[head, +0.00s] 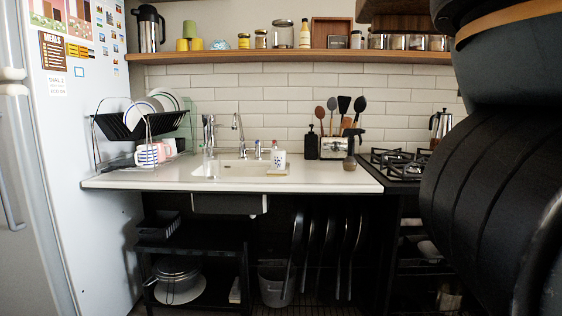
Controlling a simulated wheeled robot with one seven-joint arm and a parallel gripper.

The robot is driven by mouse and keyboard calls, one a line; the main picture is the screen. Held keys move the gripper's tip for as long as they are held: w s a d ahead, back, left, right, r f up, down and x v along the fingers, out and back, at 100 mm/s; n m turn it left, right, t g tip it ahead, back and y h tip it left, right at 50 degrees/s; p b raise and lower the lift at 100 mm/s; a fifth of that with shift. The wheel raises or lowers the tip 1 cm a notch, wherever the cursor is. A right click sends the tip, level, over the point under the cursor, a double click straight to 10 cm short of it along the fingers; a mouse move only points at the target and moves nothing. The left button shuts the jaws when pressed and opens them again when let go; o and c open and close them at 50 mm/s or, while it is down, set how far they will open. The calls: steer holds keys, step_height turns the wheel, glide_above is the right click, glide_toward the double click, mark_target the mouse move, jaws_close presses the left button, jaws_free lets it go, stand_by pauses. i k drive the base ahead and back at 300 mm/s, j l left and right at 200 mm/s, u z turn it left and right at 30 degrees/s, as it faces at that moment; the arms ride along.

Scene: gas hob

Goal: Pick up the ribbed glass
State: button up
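I cannot pick out a ribbed glass with certainty at this size. A small brownish, glass-like vessel (349,164) stands on the counter left of the hob; I cannot tell if it is ribbed. A white cup with a dark pattern (279,160) stands at the sink's right side. The white counter (330,178) holds both. My gripper is not in view. A large dark part of my arm fills the right edge and hides part of the hob side.
A dish rack (118,126) with plates and a striped mug (147,156) are at the left. A dark soap bottle (311,143) and a utensil holder (334,148) stand at the back. The gas hob (396,163) is right. A wooden shelf (290,56) runs above. The counter's front right is clear.

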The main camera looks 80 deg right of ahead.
mark_target(212, 163)
steer(key=z, duration=1.45)
